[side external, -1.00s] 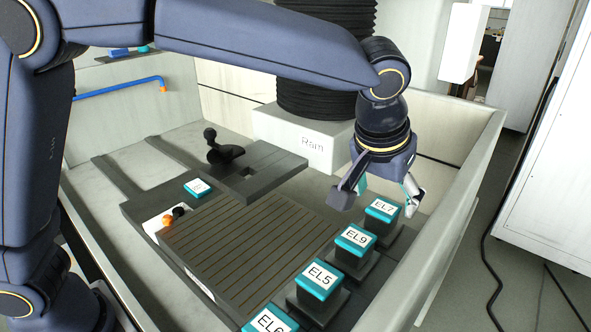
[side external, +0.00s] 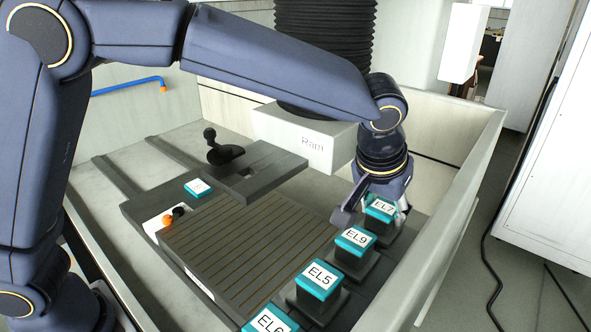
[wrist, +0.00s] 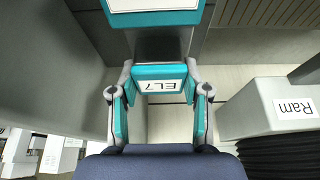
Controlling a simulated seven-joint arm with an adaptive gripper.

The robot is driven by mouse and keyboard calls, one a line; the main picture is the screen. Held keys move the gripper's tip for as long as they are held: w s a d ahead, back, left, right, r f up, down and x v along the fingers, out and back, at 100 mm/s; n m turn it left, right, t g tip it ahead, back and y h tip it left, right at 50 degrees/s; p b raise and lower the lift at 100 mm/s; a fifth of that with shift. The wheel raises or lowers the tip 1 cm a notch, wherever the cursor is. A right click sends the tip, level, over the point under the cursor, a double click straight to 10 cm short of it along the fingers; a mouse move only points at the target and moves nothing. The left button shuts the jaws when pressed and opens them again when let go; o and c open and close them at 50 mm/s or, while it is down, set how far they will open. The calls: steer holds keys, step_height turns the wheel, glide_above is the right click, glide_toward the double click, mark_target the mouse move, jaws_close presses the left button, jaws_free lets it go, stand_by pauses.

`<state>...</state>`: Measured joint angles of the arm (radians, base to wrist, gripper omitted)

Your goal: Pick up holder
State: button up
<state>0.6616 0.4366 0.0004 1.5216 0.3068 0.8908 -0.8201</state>
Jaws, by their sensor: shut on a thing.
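Several teal-topped holders with white labels stand in a row on dark bases along the right side of the tank. The EL7 holder (side external: 380,207) is the farthest of them. My gripper (side external: 372,212) has come down over it and is shut on it. In the wrist view the EL7 holder (wrist: 160,84) sits between the two fingertips (wrist: 160,95), with a teal pad at each side. The EL9 holder (side external: 355,241), the EL5 holder (side external: 319,280) and the EL6 holder (side external: 270,320) stand nearer the camera. The lower part of the EL7 holder is partly hidden.
The white Ram block (side external: 290,135) hangs beneath black bellows (side external: 325,60), left of my gripper. A grooved plate (side external: 245,245) lies left of the row. The tank wall (side external: 455,215) rises close on the right. A black knob (side external: 222,152) stands behind the plate.

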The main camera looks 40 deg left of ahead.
jaws_close()
steer(key=shift+r, duration=0.15)
